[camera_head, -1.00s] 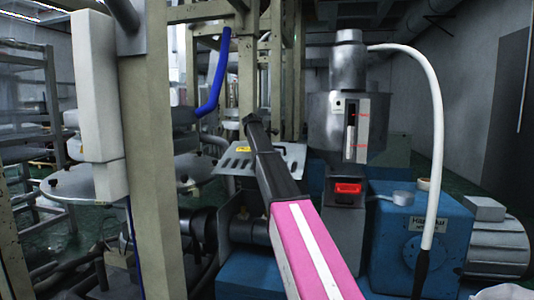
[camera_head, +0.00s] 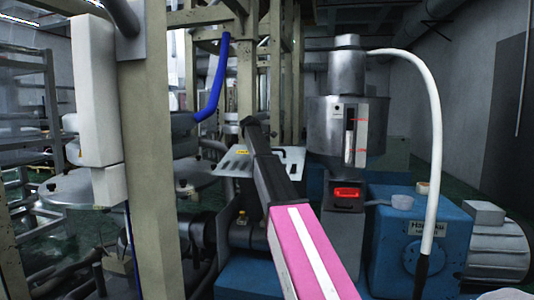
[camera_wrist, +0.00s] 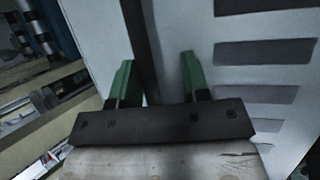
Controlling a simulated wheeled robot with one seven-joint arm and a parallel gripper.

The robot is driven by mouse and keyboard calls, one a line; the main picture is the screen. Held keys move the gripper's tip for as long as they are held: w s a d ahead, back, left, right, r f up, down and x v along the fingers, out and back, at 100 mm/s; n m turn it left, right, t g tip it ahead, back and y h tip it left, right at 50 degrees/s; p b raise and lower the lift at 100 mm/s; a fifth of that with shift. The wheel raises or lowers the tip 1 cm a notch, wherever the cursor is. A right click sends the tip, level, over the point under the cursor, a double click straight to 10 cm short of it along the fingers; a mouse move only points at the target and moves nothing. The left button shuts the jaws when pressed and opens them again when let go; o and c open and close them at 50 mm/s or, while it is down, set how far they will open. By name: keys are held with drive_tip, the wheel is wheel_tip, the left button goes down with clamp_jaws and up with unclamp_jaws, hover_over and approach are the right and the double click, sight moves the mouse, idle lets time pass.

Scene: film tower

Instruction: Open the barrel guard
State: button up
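The barrel guard is a pale metal panel with slots (camera_head: 236,165), seen in the head view behind my arm. It lies low over the machine's barrel, partly hidden by my black wrist link. In the wrist view the slotted panel (camera_wrist: 235,110) fills the right side, close to my gripper. My gripper (camera_wrist: 157,75) has two green fingers standing apart, pointing at the pale surface. A dark strip (camera_wrist: 140,40) runs between the fingers; I cannot tell whether it is a handle or a gap. Neither finger visibly grips it. The fingers are hidden in the head view.
A steel hopper (camera_head: 335,125) with a white hose (camera_head: 436,130) stands right of the guard. A blue motor housing (camera_head: 445,225) is at the lower right. A beige post (camera_head: 150,160) rises close on the left. A blue hose (camera_head: 217,80) hangs behind it.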

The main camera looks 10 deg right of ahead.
drive_tip(key=v, duration=0.9)
drive_tip(key=shift+a+r, duration=0.15)
drive_tip(key=shift+r, duration=0.15)
drive_tip(key=shift+s+a, duration=0.1)
drive_tip(key=shift+s, duration=0.05)
